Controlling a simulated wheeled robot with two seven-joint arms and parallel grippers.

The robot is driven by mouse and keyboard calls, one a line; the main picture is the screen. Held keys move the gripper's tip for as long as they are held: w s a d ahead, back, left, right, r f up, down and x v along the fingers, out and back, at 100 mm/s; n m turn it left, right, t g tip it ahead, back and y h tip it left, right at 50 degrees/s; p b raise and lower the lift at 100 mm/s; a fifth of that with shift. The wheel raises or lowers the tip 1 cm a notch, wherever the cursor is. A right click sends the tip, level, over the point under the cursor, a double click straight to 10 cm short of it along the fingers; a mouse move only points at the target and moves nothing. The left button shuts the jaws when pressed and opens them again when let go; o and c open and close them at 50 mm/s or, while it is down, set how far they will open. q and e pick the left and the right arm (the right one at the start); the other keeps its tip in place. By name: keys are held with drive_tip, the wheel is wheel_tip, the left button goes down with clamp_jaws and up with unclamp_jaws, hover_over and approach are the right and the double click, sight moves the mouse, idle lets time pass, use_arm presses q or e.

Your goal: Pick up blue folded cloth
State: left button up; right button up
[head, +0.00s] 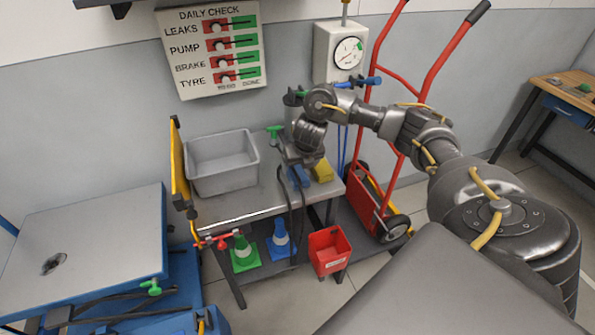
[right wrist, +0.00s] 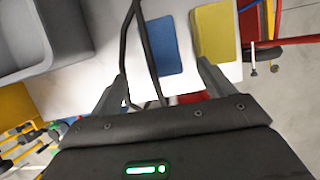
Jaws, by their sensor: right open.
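The blue folded cloth (head: 298,178) lies flat on the grey table near its right end. In the right wrist view the blue folded cloth (right wrist: 167,48) is ahead of the fingertips and roughly between their lines. My right gripper (head: 300,163) is above the table over the cloth and partly hides it in the head view. In the wrist view my right gripper (right wrist: 163,82) has its fingers apart, with no cloth between them. My left gripper is not in view.
A yellow folded cloth (head: 323,171) lies right beside the blue one. A grey bin (head: 222,165) stands on the table's left. Black cables (right wrist: 146,50) pass by the fingers. A red hand truck (head: 377,195) and a red box (head: 329,249) stand near the table's right end.

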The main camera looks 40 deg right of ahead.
sight(298, 173)
drive_tip(key=shift+x, duration=1.05)
drive_tip(key=shift+f+b, duration=0.45)
drive_tip(key=shift+b, duration=0.1)
drive_tip(key=x, duration=0.2)
drive_tip(key=b+x, duration=0.1)
drive_tip(key=x, duration=0.1)
drive_tip(key=shift+w+d, duration=0.25)
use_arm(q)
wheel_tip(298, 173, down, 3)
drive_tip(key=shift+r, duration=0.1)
use_arm(e)
drive_tip(key=c, duration=1.1)
